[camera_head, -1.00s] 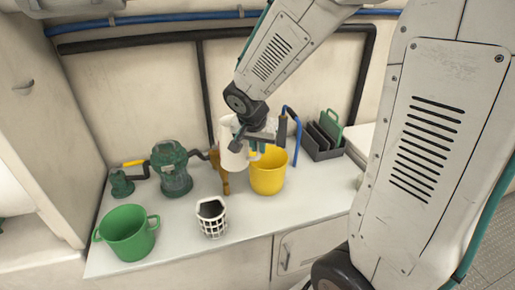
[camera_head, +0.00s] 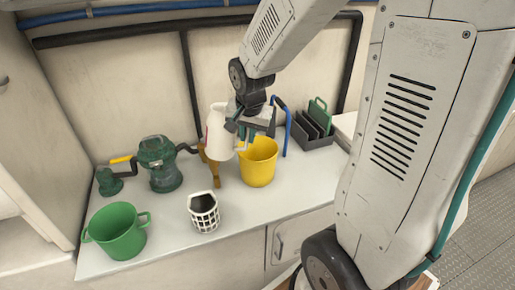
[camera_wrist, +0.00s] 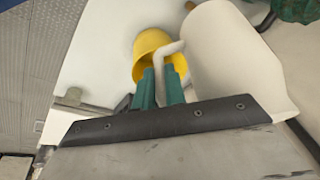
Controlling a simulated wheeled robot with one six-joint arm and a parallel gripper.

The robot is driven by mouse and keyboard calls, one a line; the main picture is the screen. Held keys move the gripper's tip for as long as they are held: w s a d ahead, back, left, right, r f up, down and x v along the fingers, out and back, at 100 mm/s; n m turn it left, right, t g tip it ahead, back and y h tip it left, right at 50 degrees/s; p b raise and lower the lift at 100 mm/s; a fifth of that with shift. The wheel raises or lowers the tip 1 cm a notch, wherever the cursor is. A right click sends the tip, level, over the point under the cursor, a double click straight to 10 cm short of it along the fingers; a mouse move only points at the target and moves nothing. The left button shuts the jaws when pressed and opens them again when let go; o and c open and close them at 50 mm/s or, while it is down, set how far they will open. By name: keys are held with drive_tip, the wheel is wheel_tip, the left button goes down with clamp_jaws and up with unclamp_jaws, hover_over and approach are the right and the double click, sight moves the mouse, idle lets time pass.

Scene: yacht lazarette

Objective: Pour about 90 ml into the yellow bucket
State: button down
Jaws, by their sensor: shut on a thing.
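A white jug (camera_head: 217,132) hangs in the air just left of the yellow bucket (camera_head: 258,166). My gripper (camera_head: 241,138) is shut on the jug's handle at its right side. In the wrist view, the green fingertips of my gripper (camera_wrist: 160,80) close around the pale handle, and the jug body (camera_wrist: 235,60) fills the upper right. The yellow bucket (camera_wrist: 150,42) shows behind the fingers there. In the head view the jug is near upright with a slight lean. I see no stream of liquid, and the contents of jug and bucket are hidden.
A green two-handled bucket (camera_head: 118,232), a white lattice cup (camera_head: 204,212) and a green pump-like device (camera_head: 160,165) stand on the white counter (camera_head: 165,228). A brown object (camera_head: 213,170) is behind the jug. A dark rack (camera_head: 312,130) and blue tube (camera_head: 288,128) are right of the yellow bucket.

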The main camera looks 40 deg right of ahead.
drive_tip(key=shift+d+f+y, duration=0.45)
drive_tip(key=shift+f+y, duration=0.35)
wheel_tip(320, 180, down, 6)
drive_tip(key=m+y, duration=0.1)
drive_tip(key=y, duration=0.9)
drive_tip(key=shift+d+m+t+y+p, duration=0.3)
drive_tip(key=shift+d+t, duration=0.1)
drive_tip(key=shift+d, duration=0.05)
drive_tip(key=shift+d+f+y, duration=0.25)
drive_tip(key=shift+d+y, duration=0.25)
drive_tip(key=shift+y, duration=0.1)
drive_tip(key=shift+a+f+y, duration=0.1)
drive_tip(key=shift+f+y, duration=0.4)
drive_tip(key=shift+f, duration=0.15)
